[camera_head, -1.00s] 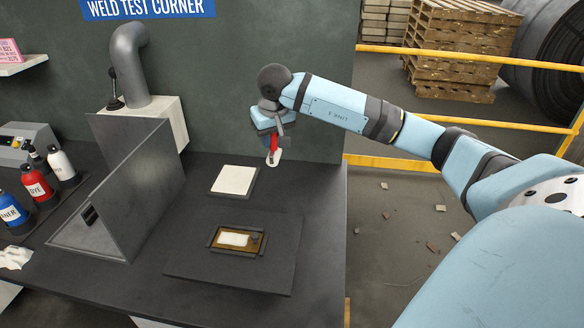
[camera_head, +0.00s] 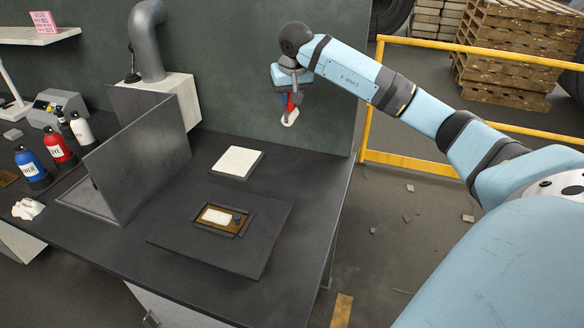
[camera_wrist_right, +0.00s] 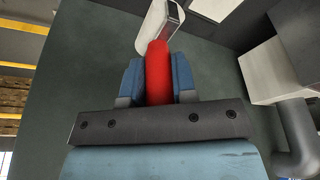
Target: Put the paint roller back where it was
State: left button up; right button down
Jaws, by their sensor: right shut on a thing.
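The paint roller (camera_head: 290,116) has a red handle and a white roller head. My right gripper (camera_head: 290,92) is shut on its red handle and holds it in the air, white end down, above the back right part of the dark bench. In the right wrist view the red handle (camera_wrist_right: 158,72) sits between the blue fingers of my right gripper (camera_wrist_right: 158,80), with the white head (camera_wrist_right: 158,28) beyond them. A white square pad (camera_head: 237,162) lies on the bench below and left of the roller. My left gripper does not show.
A dark board (camera_head: 225,240) with a small framed tray (camera_head: 222,218) lies at the bench front. A grey panel booth (camera_head: 140,160) stands left, near blue (camera_head: 32,165) and red (camera_head: 57,150) bottles. A yellow railing (camera_head: 410,163) runs beyond the bench's right edge.

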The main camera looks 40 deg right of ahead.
jog(key=shift+w+f, duration=0.1)
jog(key=shift+f, duration=9.9)
jog(key=shift+f, duration=0.2)
jog(key=c, duration=0.9)
grip_release()
jog(key=shift+r, duration=0.2)
